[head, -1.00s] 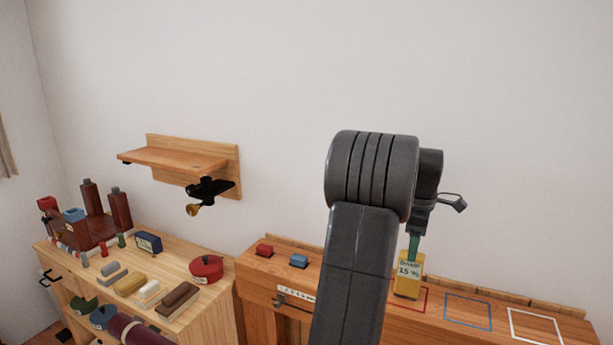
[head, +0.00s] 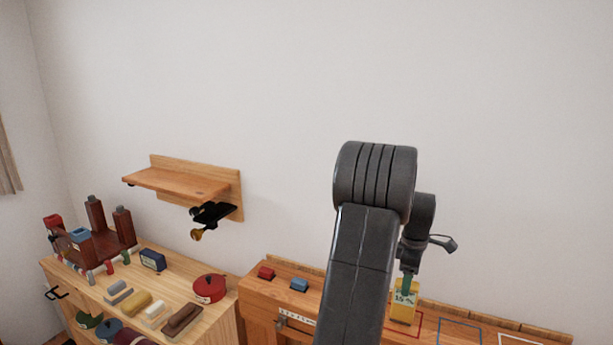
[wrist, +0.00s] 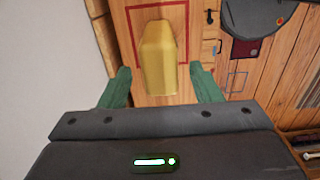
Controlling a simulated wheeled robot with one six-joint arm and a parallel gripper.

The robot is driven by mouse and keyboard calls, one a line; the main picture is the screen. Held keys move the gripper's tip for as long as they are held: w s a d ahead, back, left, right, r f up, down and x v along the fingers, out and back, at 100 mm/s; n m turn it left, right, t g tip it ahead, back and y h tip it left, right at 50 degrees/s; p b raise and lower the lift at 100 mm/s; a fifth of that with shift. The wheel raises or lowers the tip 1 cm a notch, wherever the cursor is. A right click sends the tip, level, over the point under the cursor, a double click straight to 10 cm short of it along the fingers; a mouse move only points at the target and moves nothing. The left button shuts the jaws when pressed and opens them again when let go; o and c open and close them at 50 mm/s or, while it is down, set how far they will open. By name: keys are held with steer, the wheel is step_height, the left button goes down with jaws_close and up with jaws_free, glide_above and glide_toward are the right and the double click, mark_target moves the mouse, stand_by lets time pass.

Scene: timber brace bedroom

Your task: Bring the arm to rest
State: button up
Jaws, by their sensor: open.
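My gripper (wrist: 160,68) is open, with its two green fingers apart on either side of a yellow block (wrist: 158,58). The fingertips are near the block's lower end in the wrist view, with a gap visible on each side. In the head view my gripper (head: 407,281) is at the top of the same yellow block (head: 403,308), which has a pale label on its front. The block stands at the red outline (head: 421,325) on the wooden bench. The far finger is hidden in the head view.
Blue (head: 460,330) and white outlines on the bench to the right are empty. A cabinet top (head: 175,283) holds several items, with a wall shelf (head: 180,183) above. The air above the bench is open.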

mark_target(405, 298)
step_height(405, 298, down, 7)
steer(key=b, duration=0.4)
steer(key=shift+r, duration=0.15)
